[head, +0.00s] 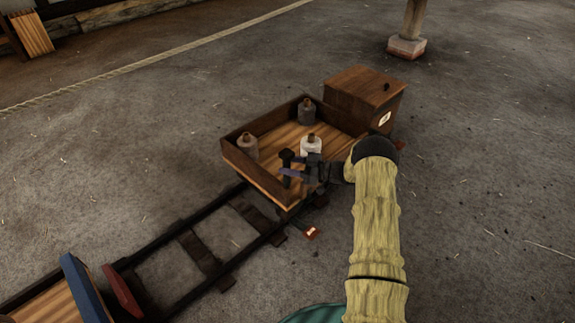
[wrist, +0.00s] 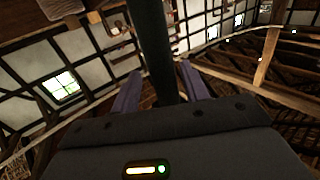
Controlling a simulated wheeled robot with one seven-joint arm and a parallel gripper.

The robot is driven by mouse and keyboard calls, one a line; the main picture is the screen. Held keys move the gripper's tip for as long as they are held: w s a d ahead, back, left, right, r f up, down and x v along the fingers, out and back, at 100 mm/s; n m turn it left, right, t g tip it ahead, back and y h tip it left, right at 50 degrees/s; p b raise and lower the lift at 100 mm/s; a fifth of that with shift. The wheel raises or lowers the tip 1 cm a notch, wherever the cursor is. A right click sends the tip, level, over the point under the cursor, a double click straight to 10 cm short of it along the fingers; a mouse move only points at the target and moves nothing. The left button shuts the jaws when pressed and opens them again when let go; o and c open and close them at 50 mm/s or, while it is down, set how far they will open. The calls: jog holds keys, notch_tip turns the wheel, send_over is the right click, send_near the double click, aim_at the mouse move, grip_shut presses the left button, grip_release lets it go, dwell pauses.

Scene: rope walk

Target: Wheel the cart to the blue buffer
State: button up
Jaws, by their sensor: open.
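The cart (head: 268,183) is a low wooden tray on the rails, with three small jugs standing in it. My gripper (head: 289,167) is at the cart's near right side, by a dark upright post (head: 286,160). In the wrist view a dark post (wrist: 151,45) stands between the two purple fingers of my gripper (wrist: 158,88). The fingers are apart, with gaps beside the post; touching cannot be made out. The blue buffer (head: 86,288) is a blue board at the track's lower left end, well away from the cart. The cart's wheels are mostly hidden.
A red board (head: 122,291) stands beside the blue buffer, on the cart's side. The track (head: 205,258) between it and the cart looks clear. A wooden box (head: 363,95) with a black knob stands behind the cart. A small red-ended piece (head: 312,233) lies beside the rail.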

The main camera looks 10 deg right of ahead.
jog(key=p+v, duration=0.4)
jog(key=v, duration=1.2)
jog(key=shift+d+p, duration=0.35)
jog(key=shift+d, duration=0.05)
jog(key=shift+s, duration=0.1)
